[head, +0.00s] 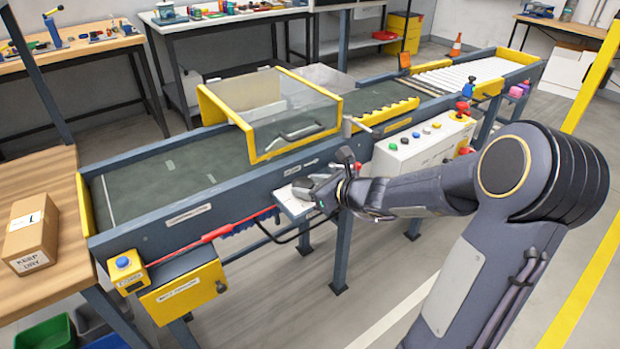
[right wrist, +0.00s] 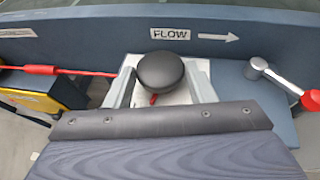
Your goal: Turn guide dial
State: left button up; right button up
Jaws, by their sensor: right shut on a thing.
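The guide dial (right wrist: 161,70) is a round black knob on a pale plate (right wrist: 185,62), with a small red mark (right wrist: 154,99) below it in the right wrist view. My right gripper (right wrist: 161,82) has one grey finger on each side of the knob and is shut on it. In the head view the right gripper (head: 318,187) is at the conveyor's front side, over the pale plate (head: 292,203); it hides the dial there. My left gripper is not in view.
A FLOW arrow label (right wrist: 190,36) is on the rail behind the dial. A red-tipped lever (right wrist: 285,83) stands to its right, and a red rod (right wrist: 85,73) runs to its left. In the head view, a button panel (head: 420,146) and clear-lidded guard (head: 290,110) are close by.

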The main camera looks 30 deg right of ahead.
jog(key=n+g+y+p, duration=0.1)
jog(key=p, duration=0.1)
jog(key=n+g+y+p, duration=0.1)
jog(key=n+y+p, duration=0.1)
jog(key=d+n+y+p, duration=0.1)
jog(key=n+y+p, duration=0.1)
jog(key=p, duration=0.1)
jog(key=shift+w+r+g, duration=0.15)
jog(key=shift+w+g, duration=0.15)
jog(key=shift+g, duration=0.1)
jog(key=shift+w+d+n+g+y+p, duration=0.1)
jog(key=shift+d+n+g+y+p, duration=0.05)
jog(key=shift+n+g+y+p, duration=0.5)
jog(key=shift+w+d+n+g+y+p, duration=0.1)
jog(key=shift+n+g+y+p, duration=0.35)
jog(key=shift+n+g, duration=0.25)
jog(key=shift+f+n, duration=0.2)
jog(key=shift+n, duration=0.05)
jog(key=o, duration=1)
jog(key=shift+c, duration=0.2)
jog(key=v, duration=0.8)
jog(key=shift+w, duration=0.1)
jog(key=shift+f, duration=0.1)
